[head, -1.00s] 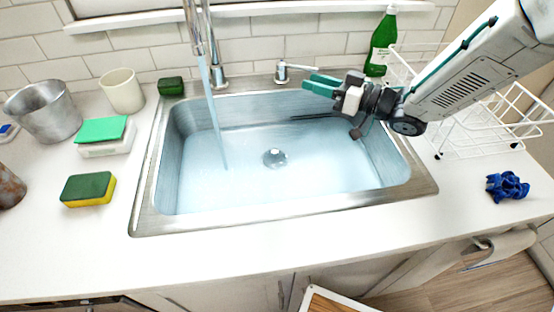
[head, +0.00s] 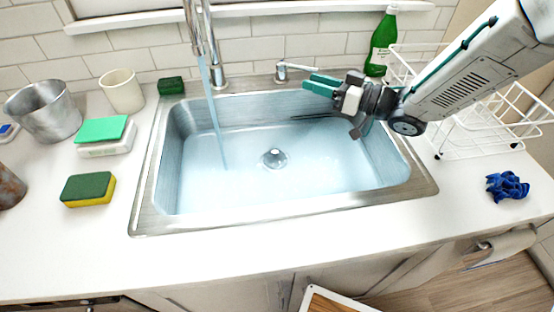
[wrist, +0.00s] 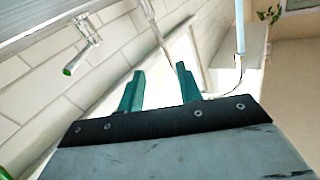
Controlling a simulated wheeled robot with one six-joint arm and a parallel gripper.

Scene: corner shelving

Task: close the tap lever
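The tap (head: 208,45) stands behind the sink (head: 275,222), with water (head: 214,115) running from its spout. The small chrome tap lever (head: 296,67) sits on the rear rim to the right of the tap, its handle pointing right. My gripper (head: 312,84) reaches in from the right, its teal fingers just in front of and below the handle's end. In the wrist view the fingers (wrist: 160,88) are apart with nothing held. There, the lever (wrist: 87,40) shows left of and beyond the fingers, not between them. I cannot tell whether a finger touches it.
A green bottle (head: 382,42) and a white wire rack (head: 470,140) stand at the right beside my arm. A dark green block (head: 171,86) sits on the left rear rim. A sponge (head: 88,189), cup (head: 122,91) and metal pot (head: 45,113) stand left. The front counter is clear.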

